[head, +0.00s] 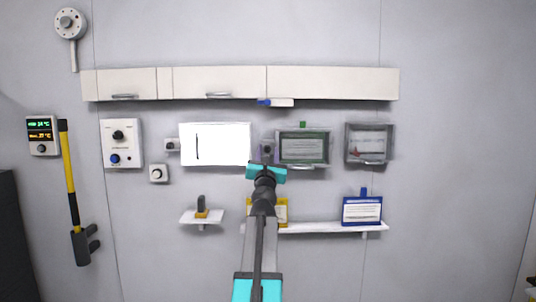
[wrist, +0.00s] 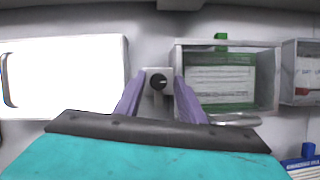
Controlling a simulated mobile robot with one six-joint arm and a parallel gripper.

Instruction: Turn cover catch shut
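A small grey plate with a round black knob (wrist: 158,81), which looks like a catch, is on the wall between a white panel (wrist: 70,75) and a grey-framed clear cover (wrist: 265,75). Behind the cover are a green-edged sheet and a green tab. The cover looks closed, with a silver handle at its lower edge. My gripper (wrist: 158,97) is open, its two purple fingers spread to the left and right of the plate. I cannot tell whether they touch it. In the head view my gripper (head: 267,155) is in front of the plate and partly hides it.
A second framed box (head: 368,143) is to the right. A long cabinet (head: 235,83) runs above, with a small blue-handled item below it. A shelf (head: 320,228) with a blue-framed card (head: 362,210) is below. A yellow-handled hammer (head: 70,185) hangs far left.

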